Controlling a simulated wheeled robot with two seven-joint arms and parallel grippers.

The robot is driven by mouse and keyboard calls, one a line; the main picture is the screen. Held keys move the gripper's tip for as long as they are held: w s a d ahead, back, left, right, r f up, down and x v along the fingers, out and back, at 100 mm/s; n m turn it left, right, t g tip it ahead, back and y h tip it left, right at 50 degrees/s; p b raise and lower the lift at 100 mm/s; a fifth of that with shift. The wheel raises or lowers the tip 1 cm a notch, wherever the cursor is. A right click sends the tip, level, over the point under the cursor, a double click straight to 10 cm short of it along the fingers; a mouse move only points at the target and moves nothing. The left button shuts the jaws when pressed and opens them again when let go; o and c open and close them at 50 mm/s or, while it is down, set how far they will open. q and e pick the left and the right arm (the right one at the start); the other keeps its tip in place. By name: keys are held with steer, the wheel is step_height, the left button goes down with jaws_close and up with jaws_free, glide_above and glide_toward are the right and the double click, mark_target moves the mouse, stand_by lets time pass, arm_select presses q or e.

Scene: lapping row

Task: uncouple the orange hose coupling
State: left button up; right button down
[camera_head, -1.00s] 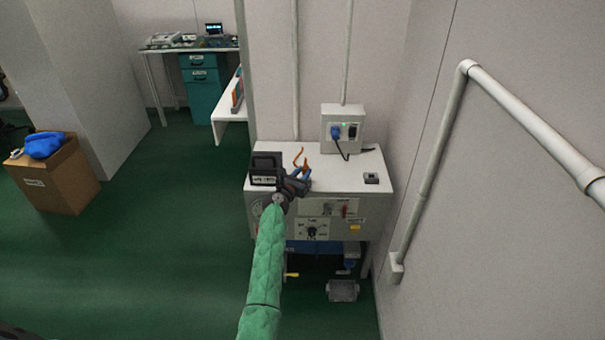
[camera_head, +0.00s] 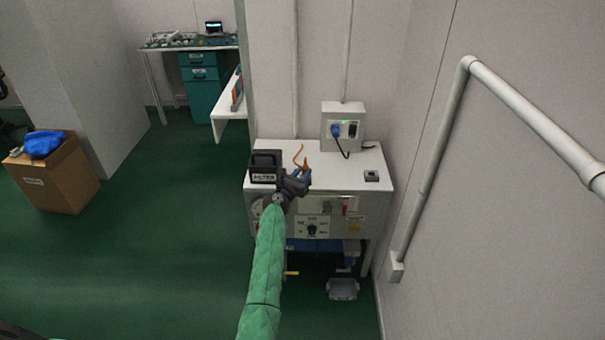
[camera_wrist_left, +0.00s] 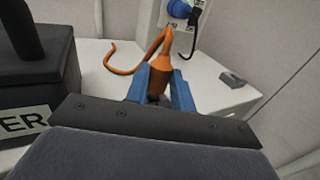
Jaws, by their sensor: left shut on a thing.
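The orange hose coupling (camera_wrist_left: 160,76) is upright between the blue fingers of my left gripper (camera_wrist_left: 164,88) in the left wrist view. Its lower part is hidden by the fingers and the gripper body. An orange hose (camera_wrist_left: 126,70) rises from its top, bends over and hangs to the left with a curled end. In the head view, my left gripper (camera_head: 304,174) is over the white bench top (camera_head: 345,163), and the orange hose (camera_head: 299,154) shows just above it. My gripper is shut on the coupling. My right gripper is not in view.
A black box marked "FILTER" (camera_head: 264,168) stands close to the left of my gripper. A wall socket box (camera_head: 343,126) with a blue plug is behind. A small grey block (camera_head: 371,175) lies at the right. A wall and white rail (camera_head: 440,150) bound the right side.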

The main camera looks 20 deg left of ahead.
arm_select(q)
steer(key=shift+f+b, duration=0.6)
steer(key=shift+f, duration=0.2)
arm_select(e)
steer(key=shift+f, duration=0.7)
arm_select(q)
steer(key=o, duration=1.1)
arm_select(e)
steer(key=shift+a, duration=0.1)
arm_select(q)
steer(key=s, duration=0.2)
steer(key=s+a, duration=0.1)
steer(key=s, duration=0.4)
steer(key=shift+s+a, duration=0.15)
steer(key=shift+s, duration=0.2)
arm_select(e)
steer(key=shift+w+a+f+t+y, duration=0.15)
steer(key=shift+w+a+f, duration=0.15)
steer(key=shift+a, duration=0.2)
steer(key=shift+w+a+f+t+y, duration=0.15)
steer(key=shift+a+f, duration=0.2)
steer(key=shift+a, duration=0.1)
